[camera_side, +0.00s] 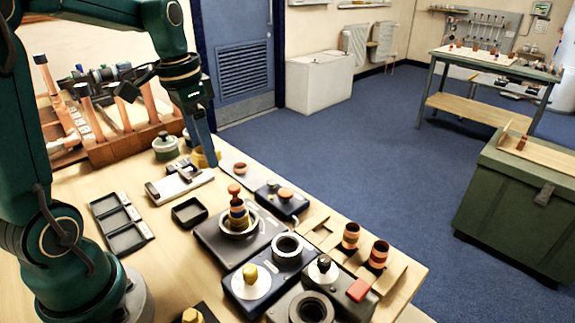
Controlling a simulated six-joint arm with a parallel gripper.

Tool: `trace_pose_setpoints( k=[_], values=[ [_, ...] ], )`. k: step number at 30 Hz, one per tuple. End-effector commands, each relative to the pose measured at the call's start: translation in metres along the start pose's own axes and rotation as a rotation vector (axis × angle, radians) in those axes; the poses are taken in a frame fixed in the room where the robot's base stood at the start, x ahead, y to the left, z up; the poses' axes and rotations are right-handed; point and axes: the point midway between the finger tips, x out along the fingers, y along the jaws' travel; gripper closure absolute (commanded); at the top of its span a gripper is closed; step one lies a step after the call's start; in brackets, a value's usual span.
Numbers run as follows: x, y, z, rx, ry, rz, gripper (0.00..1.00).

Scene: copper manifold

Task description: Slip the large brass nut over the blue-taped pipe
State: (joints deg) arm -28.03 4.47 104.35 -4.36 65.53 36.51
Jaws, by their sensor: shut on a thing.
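My gripper (205,150) points down over the left back part of the bench. It is shut on the large brass nut (201,159), a yellow ring partly hidden behind the finger. Whether the nut touches the bench is unclear. Several copper pipes (92,116) lean in a wooden rack at the back left, left of my gripper. Small blue marks (79,68) show near the rack's top, but I cannot tell which pipe bears the blue tape. The nut is apart from the rack's pipes.
A green round pot (165,146) and a white plate with a clamp (182,183) stand close to my gripper. Dark fixtures with knobs and rings (241,229) crowd the right half of the bench.

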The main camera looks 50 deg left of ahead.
Motion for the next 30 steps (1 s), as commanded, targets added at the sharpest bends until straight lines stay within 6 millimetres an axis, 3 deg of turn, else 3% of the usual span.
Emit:
trace_pose_setpoints(
  k=[3, 9, 17, 30],
  values=[
    [-0.006, 0.033, -0.011, 0.133, 0.001, 0.015, 0.99],
    [-0.011, 0.062, -0.018, 0.249, 0.0, 0.03, 0.99],
    [-0.002, 0.069, -0.017, 0.273, -0.003, 0.035, 0.99],
    [0.041, 0.069, -0.012, 0.271, -0.004, 0.036, 0.99]
  ],
)
